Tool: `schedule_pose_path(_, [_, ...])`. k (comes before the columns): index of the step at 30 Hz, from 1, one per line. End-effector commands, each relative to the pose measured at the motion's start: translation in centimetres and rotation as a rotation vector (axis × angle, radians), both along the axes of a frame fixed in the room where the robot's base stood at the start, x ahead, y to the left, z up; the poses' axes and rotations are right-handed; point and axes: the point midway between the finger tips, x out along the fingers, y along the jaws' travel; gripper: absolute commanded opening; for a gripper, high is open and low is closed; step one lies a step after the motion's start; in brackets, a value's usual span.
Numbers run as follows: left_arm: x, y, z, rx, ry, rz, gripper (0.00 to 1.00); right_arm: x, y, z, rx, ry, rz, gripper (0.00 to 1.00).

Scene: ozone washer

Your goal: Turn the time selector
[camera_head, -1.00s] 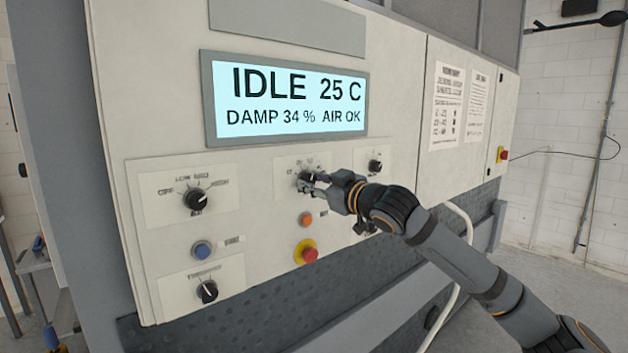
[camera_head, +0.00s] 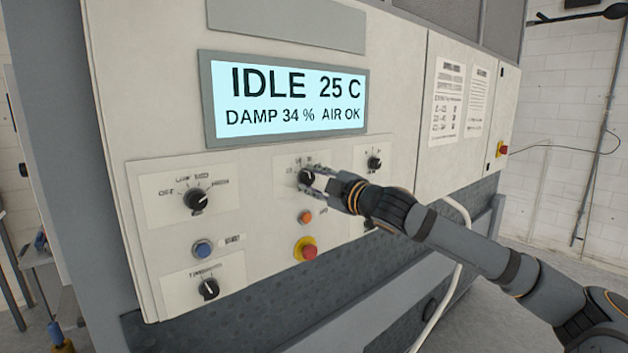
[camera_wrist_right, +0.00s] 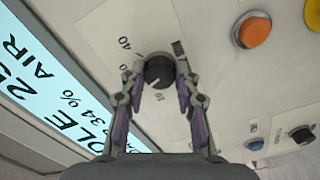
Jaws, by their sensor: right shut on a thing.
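The time selector (camera_head: 306,176) appears to be the black round knob on the middle label plate, with numbers printed around it. In the right wrist view the knob (camera_wrist_right: 159,71) shows its white pointer mark near the lower edge, and a "40" is legible beside it. My right gripper (camera_head: 314,178) comes in from the right, with its fingertips at the knob. In the wrist view the right gripper (camera_wrist_right: 157,76) has one finger on each side of the knob, shut on it. The fingers partly hide the plate's print. My left gripper is out of view.
The display (camera_head: 288,100) reads IDLE, 25 C, DAMP 34 %, AIR OK. Below the selector are an orange button (camera_head: 305,217) and a red emergency button (camera_head: 308,251). Other knobs sit at left (camera_head: 197,200), lower left (camera_head: 209,289) and right (camera_head: 375,163). A blue button (camera_head: 203,249) is at left.

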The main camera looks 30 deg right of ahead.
Motion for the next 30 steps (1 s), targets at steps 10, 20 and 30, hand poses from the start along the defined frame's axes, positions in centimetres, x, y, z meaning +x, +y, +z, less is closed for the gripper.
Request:
schedule_pose_path(10, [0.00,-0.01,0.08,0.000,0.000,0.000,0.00,0.00,0.00,0.05,-0.039,-0.004,0.000,0.00])
schedule_pose_path(20, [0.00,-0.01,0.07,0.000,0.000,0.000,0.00,0.00,-0.01,0.04,-0.037,-0.004,0.000,0.39])
schedule_pose_path(30, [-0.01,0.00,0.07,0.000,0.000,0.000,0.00,0.00,-0.01,0.00,-0.036,-0.003,-0.001,0.54])
